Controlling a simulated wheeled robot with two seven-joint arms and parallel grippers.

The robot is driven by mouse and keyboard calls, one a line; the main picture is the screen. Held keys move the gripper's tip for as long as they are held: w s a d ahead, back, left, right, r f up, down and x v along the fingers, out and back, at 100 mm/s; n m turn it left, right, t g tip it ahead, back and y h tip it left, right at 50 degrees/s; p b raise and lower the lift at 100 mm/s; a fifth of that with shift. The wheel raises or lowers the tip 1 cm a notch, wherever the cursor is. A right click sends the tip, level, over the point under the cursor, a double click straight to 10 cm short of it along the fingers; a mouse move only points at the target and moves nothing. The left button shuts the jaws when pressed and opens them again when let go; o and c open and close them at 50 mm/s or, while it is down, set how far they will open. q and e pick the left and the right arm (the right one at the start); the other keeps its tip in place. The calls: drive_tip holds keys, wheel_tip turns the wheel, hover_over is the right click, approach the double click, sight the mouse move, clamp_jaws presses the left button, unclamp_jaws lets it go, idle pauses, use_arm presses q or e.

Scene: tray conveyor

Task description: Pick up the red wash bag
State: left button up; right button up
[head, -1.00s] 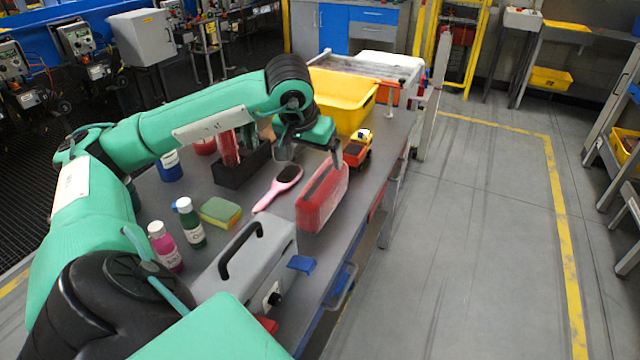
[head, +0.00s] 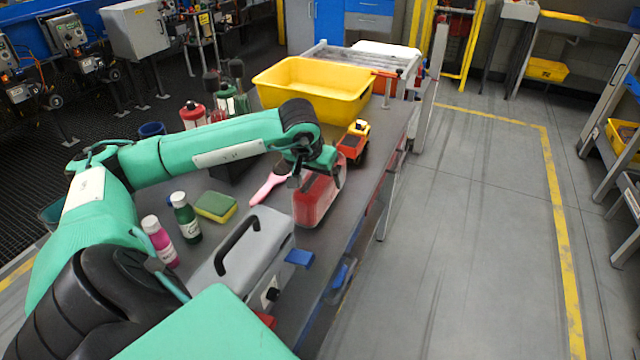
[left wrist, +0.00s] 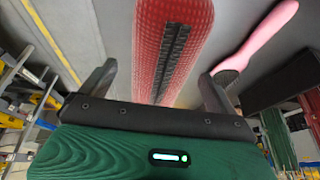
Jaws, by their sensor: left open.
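The red wash bag (head: 318,203) stands upright near the right edge of the bench in the head view. Its upper part is partly hidden by my left gripper (head: 317,178), which is right over it. In the left wrist view the bag (left wrist: 146,45) is a red textured shape with a black zip strip along its top. It lies ahead of the open left gripper (left wrist: 155,75), in line with the gap between the two fingers. The fingers are apart, and I see no grip on the bag. My right gripper is not in view.
A pink hairbrush (head: 268,188) lies left of the bag, close to a finger. A grey case with a black handle (head: 238,246) stands in front. A toy truck (head: 353,143) and yellow bin (head: 312,88) are behind. Sponge (head: 215,207) and bottles stand left.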

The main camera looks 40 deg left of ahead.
use_arm(q)
drive_tip(key=x, duration=0.3)
drive_tip(key=shift+w+f, duration=0.15)
drive_tip(key=shift+f, duration=0.05)
drive_tip(key=shift+c, duration=0.2)
drive_tip(key=c, duration=1.3)
drive_tip(key=shift+r, duration=0.15)
